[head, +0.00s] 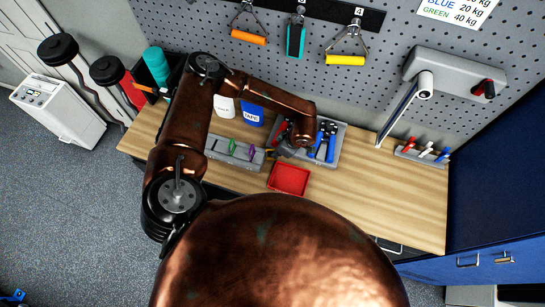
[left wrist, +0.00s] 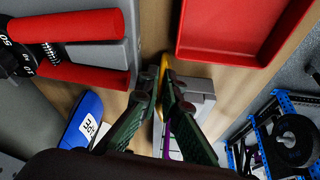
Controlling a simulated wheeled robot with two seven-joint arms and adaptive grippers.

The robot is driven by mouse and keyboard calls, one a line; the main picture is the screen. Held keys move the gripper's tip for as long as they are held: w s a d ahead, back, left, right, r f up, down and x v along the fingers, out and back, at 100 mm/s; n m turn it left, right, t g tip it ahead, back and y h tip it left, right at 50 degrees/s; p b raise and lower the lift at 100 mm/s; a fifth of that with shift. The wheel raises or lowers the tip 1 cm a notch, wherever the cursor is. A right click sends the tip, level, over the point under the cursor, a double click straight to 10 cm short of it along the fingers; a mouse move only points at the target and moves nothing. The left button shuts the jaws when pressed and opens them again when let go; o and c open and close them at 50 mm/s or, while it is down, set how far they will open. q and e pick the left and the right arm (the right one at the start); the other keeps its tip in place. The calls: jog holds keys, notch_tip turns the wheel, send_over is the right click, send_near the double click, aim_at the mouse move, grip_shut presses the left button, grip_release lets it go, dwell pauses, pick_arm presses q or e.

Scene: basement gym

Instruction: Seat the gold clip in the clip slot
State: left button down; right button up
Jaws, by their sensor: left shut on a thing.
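My left gripper (left wrist: 165,75) is shut on the gold clip (left wrist: 169,66), which shows as a thin yellow-gold curve between the dark green fingertips in the left wrist view. In the head view the left gripper (head: 281,148) is at the right end of the grey slotted block (head: 220,156); the clip is mostly hidden there. The grey block also shows behind the fingers in the left wrist view (left wrist: 196,98). A green clip (head: 232,146) and a purple clip (head: 251,152) stand upright in the block. I cannot tell whether the gold clip touches the slot.
A red tray (head: 289,179) lies in front of the gripper. The wooden bench's right half (head: 400,200) is mostly clear.

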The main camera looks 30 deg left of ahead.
pick_arm(q)
jog(key=shift+r, duration=0.5)
notch_tip(320, 180, up, 2)
jog(key=shift+d+r+b, duration=0.1)
jog(key=shift+r+b, duration=0.05)
jog(key=shift+b, duration=0.2)
jog(key=s+d+r+b, duration=0.5)
jog(key=d+r, duration=0.5)
jog(key=d, duration=0.3)
jog(key=w+a+m+t+h+b, duration=0.4)
jog(key=w+a+m+b, duration=0.2)
jog(key=m, duration=1.2)
jog(key=shift+w+a+f+t, duration=0.15)
jog(key=shift+w+a+t, duration=0.3)
jog(key=shift+w, duration=0.25)
